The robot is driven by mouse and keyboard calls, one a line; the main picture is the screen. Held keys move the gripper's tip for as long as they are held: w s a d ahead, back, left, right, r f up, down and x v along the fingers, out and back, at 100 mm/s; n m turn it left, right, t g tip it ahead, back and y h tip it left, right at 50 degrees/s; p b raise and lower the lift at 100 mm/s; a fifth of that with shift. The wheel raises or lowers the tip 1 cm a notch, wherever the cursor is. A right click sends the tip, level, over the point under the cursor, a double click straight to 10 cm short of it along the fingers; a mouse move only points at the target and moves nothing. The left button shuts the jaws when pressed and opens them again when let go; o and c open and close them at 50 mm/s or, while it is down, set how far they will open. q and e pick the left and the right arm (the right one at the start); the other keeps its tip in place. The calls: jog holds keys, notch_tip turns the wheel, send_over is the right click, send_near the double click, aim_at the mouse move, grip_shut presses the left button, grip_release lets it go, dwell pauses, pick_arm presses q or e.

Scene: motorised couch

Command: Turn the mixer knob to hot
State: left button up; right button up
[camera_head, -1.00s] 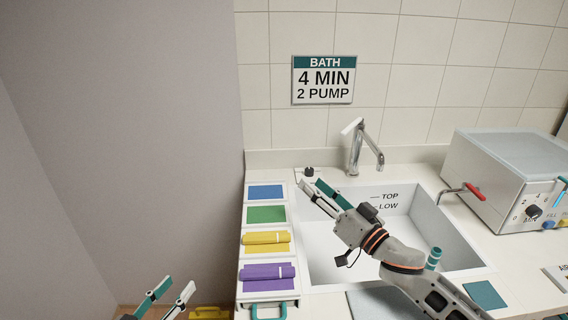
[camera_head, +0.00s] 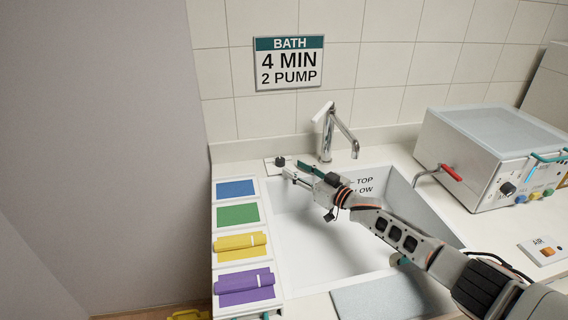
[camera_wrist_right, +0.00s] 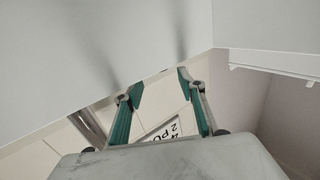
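A small black knob (camera_head: 280,161) stands on the counter just left of the chrome faucet (camera_head: 327,135), at the back rim of the sink (camera_head: 320,240). The faucet has a white lever on top. I cannot read any hot or cold mark at the knob. My right gripper (camera_head: 294,172) reaches over the sink's back left corner, with its fingertips close to the knob; contact cannot be told. In the right wrist view its two teal-lined fingers (camera_wrist_right: 160,86) are apart with nothing between them. The knob is not visible there. My left gripper is out of view.
Coloured panels with yellow (camera_head: 240,246) and purple (camera_head: 245,286) rolls line the counter left of the sink. A white machine (camera_head: 470,155) with a red-handled tap (camera_head: 452,173) stands at the right. A bath sign (camera_head: 289,63) hangs on the tiled wall.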

aim_at(284, 162)
jog(key=b+x, duration=0.1)
jog(key=x, duration=0.1)
jog(key=b+x, duration=0.1)
jog(key=x, duration=0.1)
jog(key=shift+w+a+f+b, duration=0.2)
jog(key=shift+a+f+b, duration=0.05)
jog(key=shift+b, duration=0.05)
jog(key=shift+w+a+b, duration=0.4)
jog(key=shift+w, duration=0.05)
jog(key=shift+w+a+r, duration=0.1)
jog(key=shift+w+r, duration=0.05)
jog(key=shift+r, duration=0.1)
